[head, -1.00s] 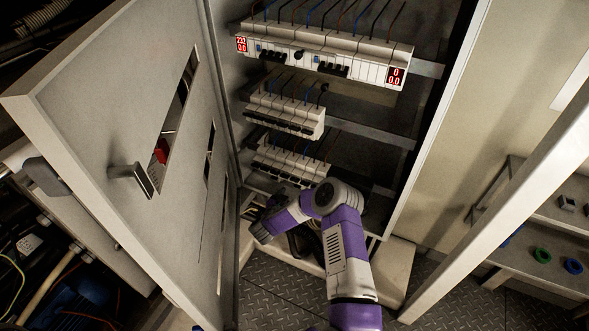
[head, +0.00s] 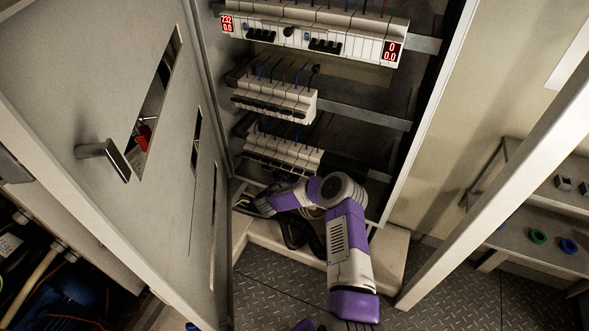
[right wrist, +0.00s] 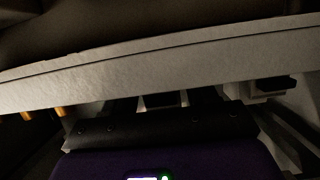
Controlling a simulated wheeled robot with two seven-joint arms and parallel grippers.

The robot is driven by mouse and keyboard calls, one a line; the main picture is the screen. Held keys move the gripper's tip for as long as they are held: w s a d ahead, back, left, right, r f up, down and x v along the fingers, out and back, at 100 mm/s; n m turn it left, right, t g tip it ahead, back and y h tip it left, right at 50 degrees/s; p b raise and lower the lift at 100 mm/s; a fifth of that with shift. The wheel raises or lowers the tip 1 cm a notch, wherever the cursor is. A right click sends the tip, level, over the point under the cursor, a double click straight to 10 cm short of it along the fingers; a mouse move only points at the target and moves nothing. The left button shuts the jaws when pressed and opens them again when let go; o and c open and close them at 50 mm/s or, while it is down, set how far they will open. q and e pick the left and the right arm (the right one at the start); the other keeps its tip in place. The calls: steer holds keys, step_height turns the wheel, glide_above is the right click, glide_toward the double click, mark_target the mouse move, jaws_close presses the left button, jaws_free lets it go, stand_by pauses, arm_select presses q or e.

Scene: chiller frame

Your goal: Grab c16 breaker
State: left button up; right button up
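Three rows of white breakers sit in the open cabinet in the head view: a top row (head: 340,40), a middle row (head: 290,102) and a lower row (head: 290,155). I cannot read which one is the c16 breaker. My right arm, purple and white, reaches into the cabinet's bottom. Its gripper (head: 248,204) is dark and partly hidden, below the lower row and near the left side. The right wrist view is dark, with a pale panel edge (right wrist: 150,72) across it and dark gripper parts below. My left gripper is not in view.
The cabinet door (head: 90,140) with a handle (head: 104,158) stands open on the left. A pale frame post (head: 500,165) and a shelf (head: 530,245) with small parts are on the right. The patterned metal floor (head: 285,285) is clear in front.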

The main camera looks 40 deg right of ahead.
steer(key=c, duration=1)
steer(key=shift+o, duration=0.2)
steer(key=shift+r, duration=0.1)
